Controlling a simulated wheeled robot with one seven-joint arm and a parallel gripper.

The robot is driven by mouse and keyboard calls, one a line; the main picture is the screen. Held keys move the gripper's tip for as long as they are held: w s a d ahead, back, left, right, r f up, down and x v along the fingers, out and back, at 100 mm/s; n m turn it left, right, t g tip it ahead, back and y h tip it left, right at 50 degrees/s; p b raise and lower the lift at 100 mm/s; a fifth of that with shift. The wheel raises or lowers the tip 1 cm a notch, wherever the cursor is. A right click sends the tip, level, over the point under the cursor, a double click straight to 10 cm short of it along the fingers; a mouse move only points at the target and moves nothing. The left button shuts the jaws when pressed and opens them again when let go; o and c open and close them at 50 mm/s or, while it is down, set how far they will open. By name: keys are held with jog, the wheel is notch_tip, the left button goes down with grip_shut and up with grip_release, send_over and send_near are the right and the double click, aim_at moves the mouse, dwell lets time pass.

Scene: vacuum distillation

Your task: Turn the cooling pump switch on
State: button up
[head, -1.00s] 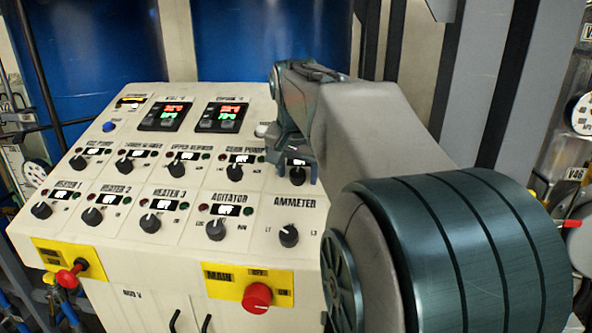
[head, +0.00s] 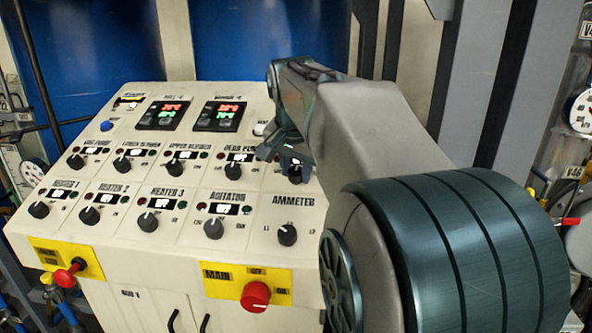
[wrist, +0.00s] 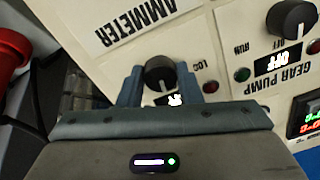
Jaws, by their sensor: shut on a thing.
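A black rotary switch knob (wrist: 159,76) sits in the top row of the cream control panel, just right of the gear pump switch (head: 233,174) in the head view. My gripper (wrist: 159,86) is shut on this knob, with one blue-grey finger on each side. In the head view the gripper (head: 287,160) looks twisted, and it covers most of the knob. The knob's name label is hidden, so I cannot read whether it is the cooling pump. Its small lit display (wrist: 175,100) is partly covered and unreadable.
The ammeter knob (head: 287,235) lies below my gripper. Other knobs stand close to its left in two rows. A red main knob (head: 255,296) on a yellow plate and a red-handled switch (head: 70,276) are on the front. Two digital displays (head: 218,116) sit above.

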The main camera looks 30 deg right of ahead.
jog(key=m+b, duration=0.1)
jog(key=m, duration=0.4)
jog(key=shift+m+b, duration=0.5)
jog(key=shift+m, duration=2)
jog(key=o, duration=1)
jog(key=v, duration=0.9)
jog(key=p+v, duration=0.1)
jog(key=v, duration=0.4)
jog(key=shift+w+a, duration=0.2)
jog(key=shift+a, duration=0.1)
jog(key=shift+f, duration=0.1)
